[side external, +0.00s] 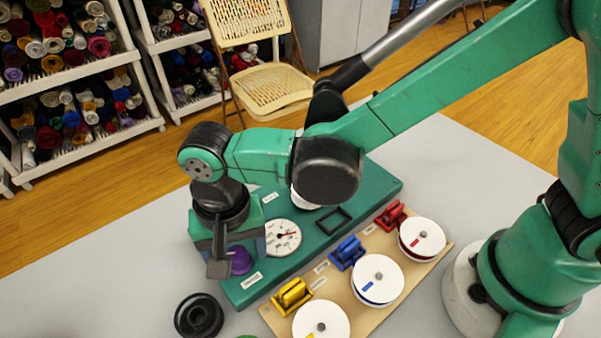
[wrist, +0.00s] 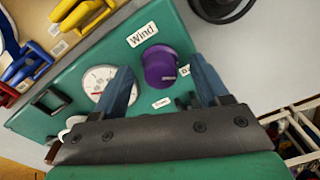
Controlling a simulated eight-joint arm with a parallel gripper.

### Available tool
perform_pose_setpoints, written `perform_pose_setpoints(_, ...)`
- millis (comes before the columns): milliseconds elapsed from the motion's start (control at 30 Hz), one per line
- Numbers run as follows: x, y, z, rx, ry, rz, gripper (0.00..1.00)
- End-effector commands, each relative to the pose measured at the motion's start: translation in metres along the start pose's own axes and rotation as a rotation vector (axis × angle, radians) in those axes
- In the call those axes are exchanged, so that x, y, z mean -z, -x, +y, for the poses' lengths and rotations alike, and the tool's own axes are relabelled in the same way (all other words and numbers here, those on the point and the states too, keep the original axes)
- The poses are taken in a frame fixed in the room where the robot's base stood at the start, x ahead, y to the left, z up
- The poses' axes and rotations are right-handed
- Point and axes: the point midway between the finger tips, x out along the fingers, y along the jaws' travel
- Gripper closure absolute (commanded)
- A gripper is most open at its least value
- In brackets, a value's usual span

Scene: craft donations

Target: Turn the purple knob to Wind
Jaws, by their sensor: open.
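The purple knob (wrist: 160,66) stands on the green panel (wrist: 105,55) near its edge. In the wrist view it sits between my gripper's (wrist: 161,64) two blue-grey fingers, with a visible gap on each side. The fingers are open and hold nothing. A white label reading "Wind" (wrist: 142,35) lies on one side of the knob. Other labels near the knob are too small or covered to read fully. In the side view my gripper (side external: 234,257) is over the panel's near left end and partly hides the knob (side external: 241,262). Which way the knob points cannot be told.
A white dial gauge (side external: 283,237) and a black square frame (side external: 333,221) are on the panel. A wooden board (side external: 430,268) beside it carries white spools and yellow, blue and red clamp-like parts. A black round part (side external: 199,316) lies on the grey table nearby.

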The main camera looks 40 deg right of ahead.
Motion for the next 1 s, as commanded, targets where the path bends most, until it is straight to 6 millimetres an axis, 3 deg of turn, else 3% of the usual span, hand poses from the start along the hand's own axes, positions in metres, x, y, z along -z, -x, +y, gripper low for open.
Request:
perform_pose_setpoints(133, 0.0001, 0.0001, 0.0, 0.0, 0.0, 0.0, 0.32)
perform_pose_setpoints(167, 0.0001, 0.0002, 0.0, 0.0, 0.0, 0.0, 0.38)
perform_pose_setpoints(367, 0.0001, 0.0003, 0.0001, 0.0, 0.0, 0.0, 0.95)
perform_pose_setpoints(400, 0.0001, 0.0003, 0.0001, 0.0, 0.0, 0.0, 1.0)
perform_pose_setpoints(733, 0.0002, 0.0005, 0.0002, 0.0, 0.035, -0.001, 1.0)
perform_pose_setpoints(1000, 0.0003, 0.0005, 0.0003, 0.0, 0.191, -0.005, 1.0)
